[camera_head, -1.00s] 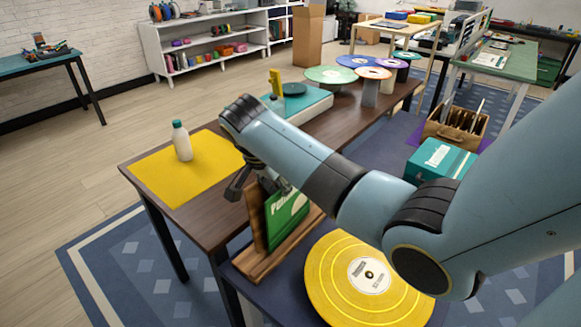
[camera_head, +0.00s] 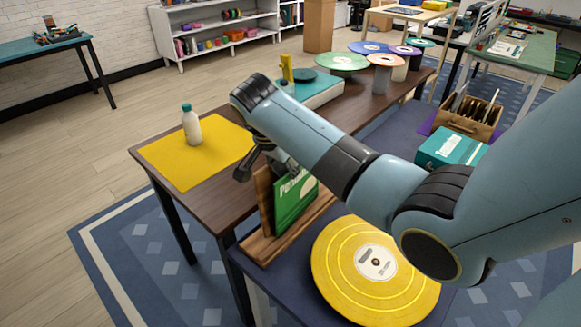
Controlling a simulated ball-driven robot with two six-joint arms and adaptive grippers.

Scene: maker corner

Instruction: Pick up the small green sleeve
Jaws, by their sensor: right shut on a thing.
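The small green sleeve (camera_head: 291,205), with white lettering, stands upright in a wooden stand (camera_head: 268,248) at the front of the table. A brown panel (camera_head: 264,203) stands just to its left. My right gripper (camera_head: 264,168) reaches down at the top of the sleeve and is shut on it. The forearm hides part of the fingers and the sleeve's upper edge. The sleeve still appears to be down in the stand. My left gripper is not in view.
A yellow record (camera_head: 330,262) lies right of the stand. A white bottle (camera_head: 192,129) stands on a yellow mat (camera_head: 165,162) to the left. A teal turntable (camera_head: 322,90), several coloured discs on posts, a teal box (camera_head: 432,150) and a wooden crate (camera_head: 489,130) are farther back.

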